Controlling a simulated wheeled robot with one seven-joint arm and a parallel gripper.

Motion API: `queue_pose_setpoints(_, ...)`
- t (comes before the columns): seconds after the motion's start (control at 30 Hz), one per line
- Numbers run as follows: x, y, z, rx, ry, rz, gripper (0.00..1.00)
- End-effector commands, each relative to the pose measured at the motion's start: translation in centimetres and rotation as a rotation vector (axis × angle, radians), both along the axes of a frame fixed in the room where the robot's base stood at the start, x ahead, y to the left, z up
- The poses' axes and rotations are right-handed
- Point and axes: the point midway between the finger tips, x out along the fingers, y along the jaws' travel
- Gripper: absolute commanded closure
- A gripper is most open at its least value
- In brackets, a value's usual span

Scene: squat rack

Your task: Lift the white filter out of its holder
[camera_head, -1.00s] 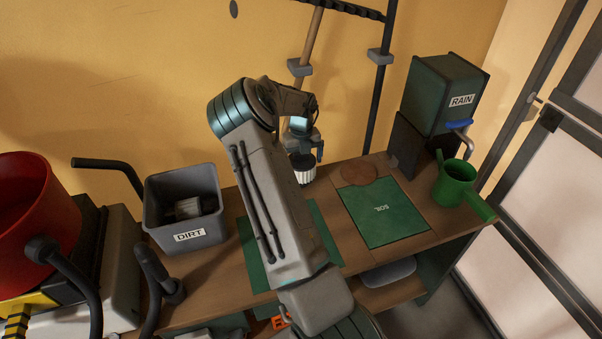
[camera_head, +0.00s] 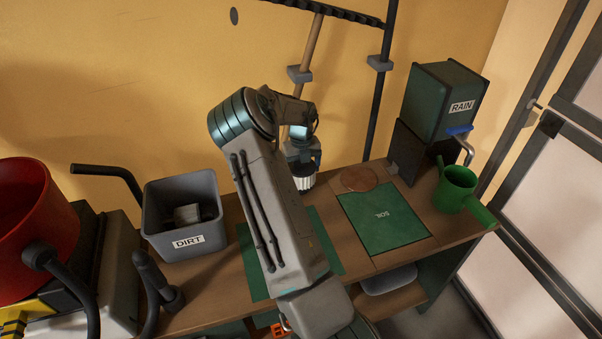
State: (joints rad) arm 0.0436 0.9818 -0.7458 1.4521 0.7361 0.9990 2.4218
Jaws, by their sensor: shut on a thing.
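The white ribbed filter (camera_head: 304,184) is small and partly covered by my gripper, behind my forearm at the back of the wooden bench. My gripper (camera_head: 303,172) points down and is shut on the filter's upper part. Only the filter's lower ribbed side shows. I cannot make out a separate holder, nor whether the filter touches anything beneath it.
A grey DIRT bin (camera_head: 183,245) stands at the left, beside a red pot (camera_head: 30,235). A green SOIL panel (camera_head: 382,217) and a round brown disc (camera_head: 359,178) lie to the right. A green watering can (camera_head: 457,188) stands by the RAIN tank (camera_head: 440,98).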

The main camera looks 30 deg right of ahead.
Motion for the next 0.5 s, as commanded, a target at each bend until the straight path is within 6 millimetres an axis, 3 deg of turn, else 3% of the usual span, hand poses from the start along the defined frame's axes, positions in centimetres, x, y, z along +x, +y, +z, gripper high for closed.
queue_pose_setpoints(0.5, 0.01, -0.01, 0.88, 0.0, 0.0, 0.0, 0.54)
